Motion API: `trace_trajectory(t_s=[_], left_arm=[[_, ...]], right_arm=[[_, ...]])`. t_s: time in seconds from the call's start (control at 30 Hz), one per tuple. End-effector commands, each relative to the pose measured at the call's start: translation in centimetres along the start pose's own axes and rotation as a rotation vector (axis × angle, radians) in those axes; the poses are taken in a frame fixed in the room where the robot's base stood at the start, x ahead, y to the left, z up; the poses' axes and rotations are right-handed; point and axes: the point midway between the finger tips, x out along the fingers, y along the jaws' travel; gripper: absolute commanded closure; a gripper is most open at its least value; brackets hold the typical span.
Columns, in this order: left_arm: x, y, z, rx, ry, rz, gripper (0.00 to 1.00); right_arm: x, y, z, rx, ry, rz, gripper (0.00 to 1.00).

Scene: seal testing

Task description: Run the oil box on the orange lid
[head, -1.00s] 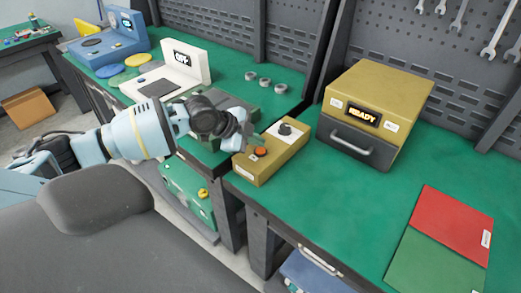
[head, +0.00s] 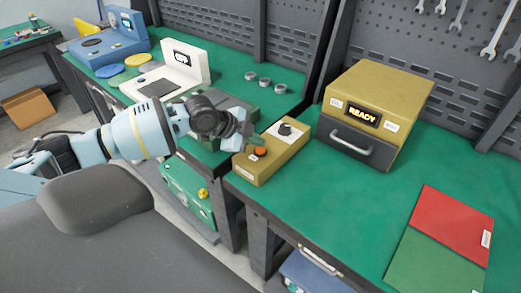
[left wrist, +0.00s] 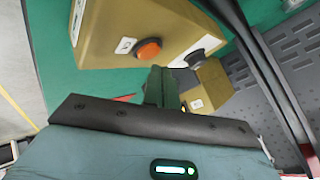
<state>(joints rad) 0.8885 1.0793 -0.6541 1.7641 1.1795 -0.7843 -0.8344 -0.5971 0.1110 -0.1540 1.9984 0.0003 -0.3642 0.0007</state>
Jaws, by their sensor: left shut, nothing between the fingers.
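The oil box is likely the yellow box (head: 375,105) on the right bench; its display reads READY and its front, with a grey handle, is closed. In front of it stands a small yellow control box (head: 265,168) with an orange button (head: 261,152) and a black knob (head: 285,129). My left gripper (head: 254,140) is shut and empty, just above and behind the orange button; I cannot tell if it touches. The left wrist view shows its closed fingers (left wrist: 161,88) below the button (left wrist: 149,49). No orange lid is visible. My right gripper is not in view.
Several grey rings (head: 265,82) lie behind. Red (head: 452,219) and green (head: 432,264) panels lie at the right. The bench between is clear.

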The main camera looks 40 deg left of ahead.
Motion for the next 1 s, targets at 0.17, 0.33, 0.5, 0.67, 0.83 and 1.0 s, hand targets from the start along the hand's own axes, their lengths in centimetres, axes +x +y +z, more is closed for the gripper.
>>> trace_trajectory(t_s=[0.17, 0.33, 0.5, 0.67, 0.83, 1.0], left_arm=[[0.19, 0.15, 0.14, 0.0, 0.0, 0.001, 1.0], [0.56, 0.44, 0.42, 0.0, 0.0, 0.0, 1.0], [0.6, 0.44, 0.44, 0.0, 0.0, 0.0, 1.0], [0.6, 0.44, 0.44, 0.0, 0.0, 0.0, 1.0], [0.66, 0.49, 0.48, 0.0, 0.0, 0.0, 1.0], [0.79, 0.58, 0.58, 0.0, 0.0, 0.0, 1.0]], right_arm=[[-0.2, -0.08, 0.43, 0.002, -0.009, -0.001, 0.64], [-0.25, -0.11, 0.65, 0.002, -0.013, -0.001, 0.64], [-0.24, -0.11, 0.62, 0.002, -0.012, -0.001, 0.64], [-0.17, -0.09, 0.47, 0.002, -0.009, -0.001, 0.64], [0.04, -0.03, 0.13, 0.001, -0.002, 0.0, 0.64], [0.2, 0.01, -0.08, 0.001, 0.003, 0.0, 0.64]])
